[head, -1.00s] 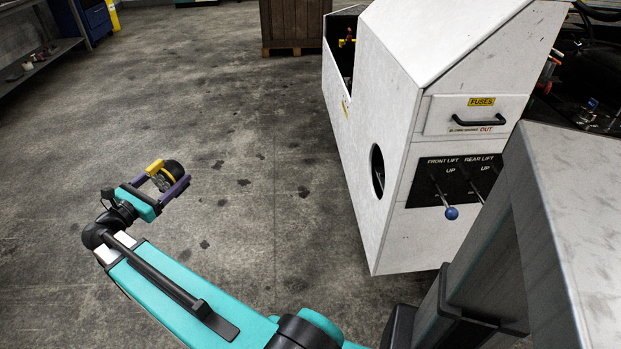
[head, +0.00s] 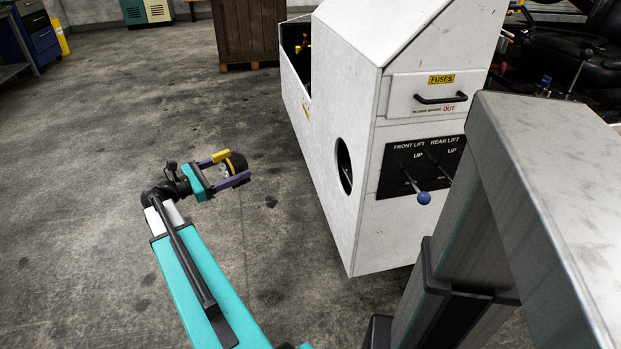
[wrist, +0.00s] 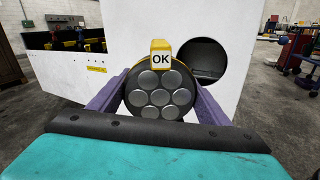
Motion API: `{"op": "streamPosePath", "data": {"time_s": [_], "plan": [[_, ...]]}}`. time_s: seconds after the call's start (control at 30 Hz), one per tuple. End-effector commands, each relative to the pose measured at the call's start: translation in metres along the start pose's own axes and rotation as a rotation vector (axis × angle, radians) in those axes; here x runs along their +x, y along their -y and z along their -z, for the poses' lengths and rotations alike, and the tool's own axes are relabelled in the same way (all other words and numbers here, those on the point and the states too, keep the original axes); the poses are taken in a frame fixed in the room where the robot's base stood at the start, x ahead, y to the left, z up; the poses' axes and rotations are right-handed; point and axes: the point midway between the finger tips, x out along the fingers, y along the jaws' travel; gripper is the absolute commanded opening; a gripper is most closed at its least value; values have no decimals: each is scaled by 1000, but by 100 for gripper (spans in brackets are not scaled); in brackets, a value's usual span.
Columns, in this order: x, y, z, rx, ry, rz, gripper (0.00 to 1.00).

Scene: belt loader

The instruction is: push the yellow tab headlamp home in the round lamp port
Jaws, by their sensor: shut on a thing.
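The headlamp (head: 236,163) is a dark round lamp with a yellow tab on top. My gripper (head: 233,171), with purple fingers, is shut on it and holds it in the air left of the white cabinet. In the wrist view the headlamp (wrist: 160,90) shows several round grey discs, and its tab reads OK and points up. The round lamp port (head: 344,166) is a dark round hole in the cabinet's left side wall. In the wrist view the port (wrist: 202,62) lies beyond the headlamp, slightly to its right. Headlamp and port are clearly apart.
The white cabinet (head: 352,80) has a fuse drawer (head: 428,97) and a lever panel (head: 420,166) with a blue knob on its front. My grey column stands at the right. A wooden crate (head: 248,32) stands behind. The floor left of the cabinet is clear.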

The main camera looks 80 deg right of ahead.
Motion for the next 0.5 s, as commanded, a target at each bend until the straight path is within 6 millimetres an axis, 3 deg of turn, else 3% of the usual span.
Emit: {"op": "streamPosePath", "data": {"time_s": [0.1,0.5], "plan": [[39,13,10,0,13,75,38],[155,74,29,-4,47,318,38]]}}
